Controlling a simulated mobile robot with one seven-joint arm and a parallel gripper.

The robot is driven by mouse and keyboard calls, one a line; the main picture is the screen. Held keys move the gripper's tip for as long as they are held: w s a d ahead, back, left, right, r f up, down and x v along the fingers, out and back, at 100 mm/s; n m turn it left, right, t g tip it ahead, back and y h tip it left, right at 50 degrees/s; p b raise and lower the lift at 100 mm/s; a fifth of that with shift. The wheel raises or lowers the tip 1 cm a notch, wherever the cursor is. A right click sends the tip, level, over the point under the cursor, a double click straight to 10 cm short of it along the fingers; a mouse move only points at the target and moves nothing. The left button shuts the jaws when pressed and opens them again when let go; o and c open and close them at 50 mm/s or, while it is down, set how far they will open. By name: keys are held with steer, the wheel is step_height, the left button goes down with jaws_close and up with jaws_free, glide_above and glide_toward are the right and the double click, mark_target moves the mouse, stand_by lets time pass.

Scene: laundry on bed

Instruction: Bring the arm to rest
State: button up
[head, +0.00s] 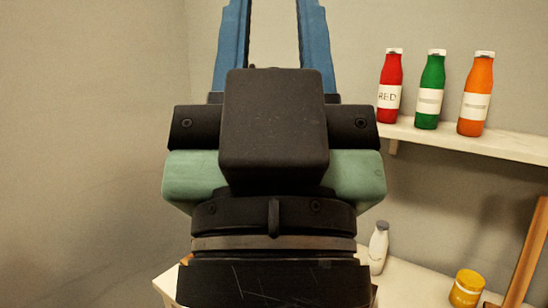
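My gripper (273,22) fills the middle of the head view, seen from behind, with its two blue fingers pointing up. The fingers stand apart, and bare wall shows between them. Their tips are cut off by the top edge of the picture. Nothing shows held between the visible parts of the fingers. The black and green gripper body hides much of what lies behind it.
A white wall shelf (462,139) at the right bears a red bottle (390,88), a green bottle (430,90) and an orange bottle (476,95). Below, a white bottle (378,249) and a yellow jar (466,289) stand on a pale surface (415,284). A wooden post (528,255) leans at the right. The left side shows bare wall.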

step_height(320, 180, up, 20)
steer(key=p, duration=1.7)
steer(key=shift+f, duration=0.25)
